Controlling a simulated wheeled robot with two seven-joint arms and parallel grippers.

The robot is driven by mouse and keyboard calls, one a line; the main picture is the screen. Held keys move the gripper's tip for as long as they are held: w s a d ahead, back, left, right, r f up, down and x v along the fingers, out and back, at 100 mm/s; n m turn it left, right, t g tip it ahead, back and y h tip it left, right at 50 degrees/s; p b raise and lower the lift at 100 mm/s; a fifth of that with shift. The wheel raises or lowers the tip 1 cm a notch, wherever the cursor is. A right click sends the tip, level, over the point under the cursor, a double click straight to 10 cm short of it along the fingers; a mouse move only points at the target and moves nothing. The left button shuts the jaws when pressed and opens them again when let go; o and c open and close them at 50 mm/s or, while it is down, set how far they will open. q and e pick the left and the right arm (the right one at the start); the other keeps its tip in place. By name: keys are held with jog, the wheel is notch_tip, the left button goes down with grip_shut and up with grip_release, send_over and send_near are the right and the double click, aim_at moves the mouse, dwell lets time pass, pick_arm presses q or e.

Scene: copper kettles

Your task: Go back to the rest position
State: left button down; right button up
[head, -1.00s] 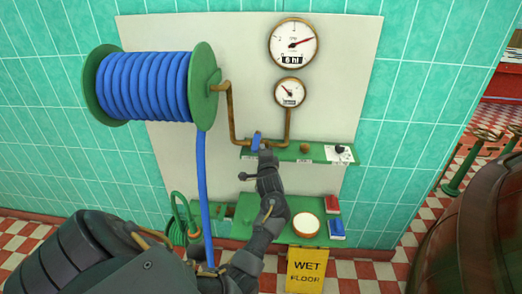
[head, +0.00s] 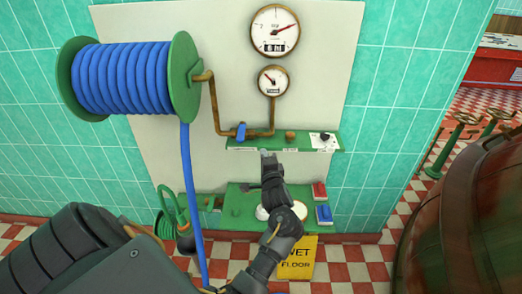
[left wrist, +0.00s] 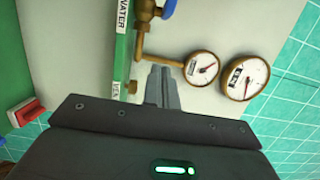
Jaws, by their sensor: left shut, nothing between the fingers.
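My left gripper (head: 266,160) is in front of the panel, just below the green upper shelf in the head view. Its fingers are together and empty; in the left wrist view the closed fingers (left wrist: 162,85) point towards the panel. The blue valve handle (head: 241,131) sits on the brass pipe (head: 224,120) to the upper left of the gripper, apart from it. The handle also shows at the top of the left wrist view (left wrist: 165,8). My right gripper is in neither view.
A hose reel (head: 120,80) with blue hose hangs at the left; its hose runs down beside my arm. Two gauges (head: 275,30) sit above. A lower green shelf (head: 238,212) holds red and blue boxes. A copper kettle (head: 465,220) stands at right.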

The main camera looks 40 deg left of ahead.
pick_arm(q)
jog(key=shift+s+d, duration=0.2)
jog(key=shift+d, duration=0.2)
